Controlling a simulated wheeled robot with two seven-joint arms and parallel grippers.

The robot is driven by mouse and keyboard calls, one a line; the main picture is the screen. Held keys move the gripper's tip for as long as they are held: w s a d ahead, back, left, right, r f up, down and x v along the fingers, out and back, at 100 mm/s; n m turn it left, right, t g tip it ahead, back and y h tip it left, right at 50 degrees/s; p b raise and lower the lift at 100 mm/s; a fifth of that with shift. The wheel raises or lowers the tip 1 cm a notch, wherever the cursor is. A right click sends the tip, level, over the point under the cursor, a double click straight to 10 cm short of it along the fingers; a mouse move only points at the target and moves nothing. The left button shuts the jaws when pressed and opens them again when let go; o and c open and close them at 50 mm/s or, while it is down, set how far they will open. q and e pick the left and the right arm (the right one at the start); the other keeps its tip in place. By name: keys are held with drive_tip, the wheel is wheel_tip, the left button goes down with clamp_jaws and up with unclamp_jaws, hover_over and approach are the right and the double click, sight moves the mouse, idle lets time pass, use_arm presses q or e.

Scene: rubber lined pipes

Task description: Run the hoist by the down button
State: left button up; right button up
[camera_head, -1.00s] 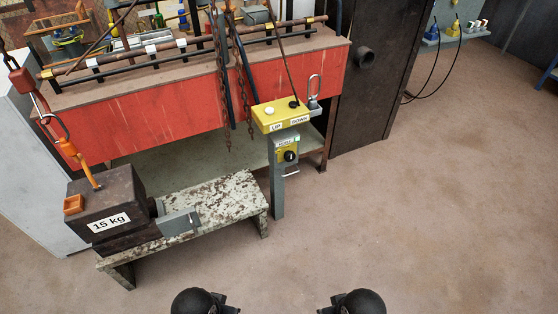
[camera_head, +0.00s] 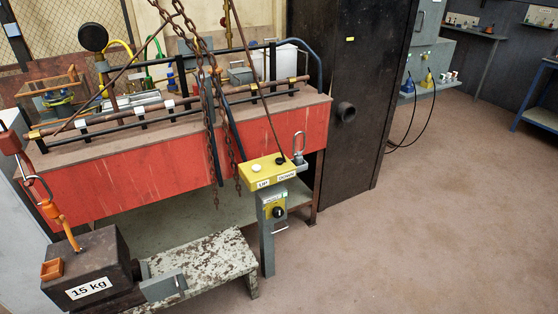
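A yellow hoist control box (camera_head: 268,171) stands on a grey post (camera_head: 267,240) in front of the red bench. Its top has a white button (camera_head: 256,168) by the "UP" label and a black button (camera_head: 279,161) by the "DOWN" label. A dark 15 kg weight (camera_head: 88,268) sits on a low stand at the lower left. An orange hook (camera_head: 62,222) hangs from a red block (camera_head: 10,142) and reaches the weight's top. Neither of my grippers is in view.
The red bench (camera_head: 180,175) bears pipes (camera_head: 170,103) on a rack. Rusty chains (camera_head: 212,110) hang in front of it. A worn low bench (camera_head: 205,257) stands before it. A dark cabinet (camera_head: 365,90) is to the right. The floor (camera_head: 410,240) at right is clear.

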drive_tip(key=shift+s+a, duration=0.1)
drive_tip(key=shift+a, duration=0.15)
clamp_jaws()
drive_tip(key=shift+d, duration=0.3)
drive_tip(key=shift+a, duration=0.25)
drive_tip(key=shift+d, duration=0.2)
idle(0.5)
